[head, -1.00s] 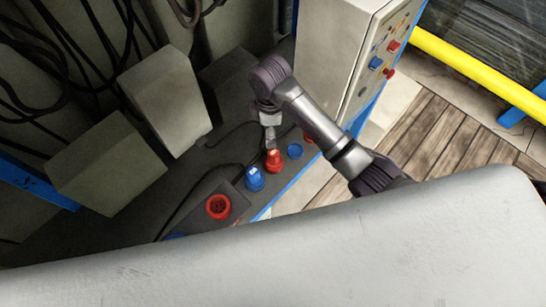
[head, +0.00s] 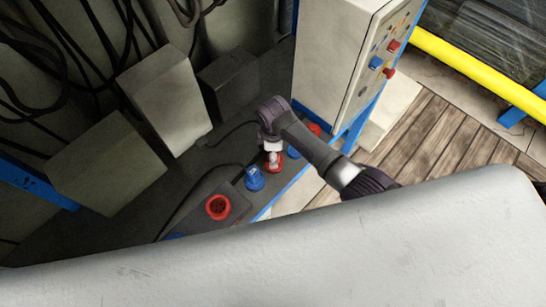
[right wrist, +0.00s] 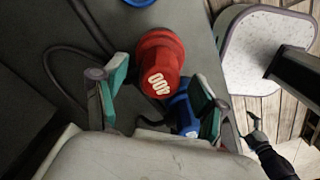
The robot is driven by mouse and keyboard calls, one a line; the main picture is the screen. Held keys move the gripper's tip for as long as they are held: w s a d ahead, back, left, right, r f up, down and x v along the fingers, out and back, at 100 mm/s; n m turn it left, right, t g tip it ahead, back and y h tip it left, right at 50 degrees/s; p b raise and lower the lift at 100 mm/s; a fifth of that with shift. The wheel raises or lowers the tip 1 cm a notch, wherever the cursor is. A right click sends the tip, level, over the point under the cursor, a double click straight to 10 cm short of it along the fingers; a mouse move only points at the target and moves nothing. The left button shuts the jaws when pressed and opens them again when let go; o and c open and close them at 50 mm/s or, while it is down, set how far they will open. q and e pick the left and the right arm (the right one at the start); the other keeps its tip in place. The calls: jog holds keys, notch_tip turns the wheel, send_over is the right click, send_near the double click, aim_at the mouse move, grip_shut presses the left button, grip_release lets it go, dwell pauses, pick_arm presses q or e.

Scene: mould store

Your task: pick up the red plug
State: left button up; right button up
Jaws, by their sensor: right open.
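The red plug (head: 273,167) stands on the dark ledge, partly hidden by my right gripper (head: 273,155) directly above it. In the right wrist view the red plug (right wrist: 160,60) shows its pale-marked end to the camera, between and slightly beyond the fingertips. My right gripper (right wrist: 150,95) is open, with one green-padded finger on each side and a gap to the plug on both sides. A dark jaw-like part of mine, perhaps my left gripper (right wrist: 256,132), shows small at the lower right of the wrist view; its opening is unclear.
A blue plug (head: 254,180) stands close left of the red plug; another blue part (head: 295,153) and a red one (head: 314,128) lie to the right. A box with a red socket (head: 218,207) is nearer. A control cabinet (head: 345,60) rises behind my right arm. Cables cross the ledge.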

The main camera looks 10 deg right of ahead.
jog(key=shift+f, duration=0.1)
jog(key=shift+c, duration=0.2)
jog(key=c, duration=1.3)
